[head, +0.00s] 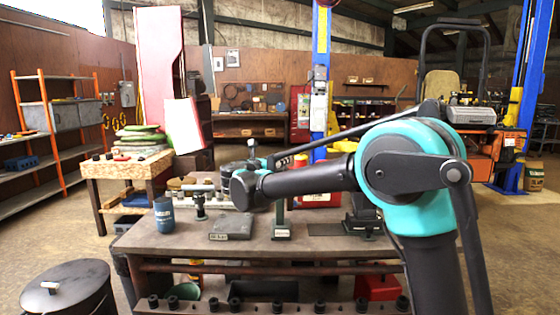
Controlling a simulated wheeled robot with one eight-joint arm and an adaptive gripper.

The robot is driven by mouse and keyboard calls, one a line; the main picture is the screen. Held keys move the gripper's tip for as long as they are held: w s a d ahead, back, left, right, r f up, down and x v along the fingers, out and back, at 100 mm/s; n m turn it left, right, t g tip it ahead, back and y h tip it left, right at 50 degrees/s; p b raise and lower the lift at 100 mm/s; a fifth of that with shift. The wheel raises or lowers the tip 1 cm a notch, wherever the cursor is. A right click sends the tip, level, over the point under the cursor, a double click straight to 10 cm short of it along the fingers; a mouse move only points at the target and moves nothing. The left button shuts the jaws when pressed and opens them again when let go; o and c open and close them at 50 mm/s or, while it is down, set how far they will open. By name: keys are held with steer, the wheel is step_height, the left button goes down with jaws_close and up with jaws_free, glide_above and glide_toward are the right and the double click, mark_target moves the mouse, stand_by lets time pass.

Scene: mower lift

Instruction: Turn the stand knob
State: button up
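On the workbench (160,243), a dark green post stand (281,230) with a labelled base stands near the middle, its upper part behind my arm. A second, shorter dark stand (200,208) with a crosswise top stands to the left. I cannot tell which carries the knob, and no knob shows clearly. My arm reaches in from the right, its black and teal far joints above the bench between the two stands. My gripper's fingers cannot be made out among these links, nor whether they touch anything.
A dark blue cup (164,214) and a flat dark block (231,229) are on the bench. A black drum (68,291) stands at front left. A wooden table (120,166) with green pads stands behind. A blue lift post (321,75) rises further back.

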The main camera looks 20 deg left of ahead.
steer(key=shift+m+g+h, duration=0.8)
steer(key=shift+m+h, duration=0.5)
steer(key=shift+h, duration=0.6)
steer(key=o, duration=1.2)
steer(key=shift+s, duration=0.1)
steer(key=v, duration=1.2)
steer(key=shift+a, duration=0.15)
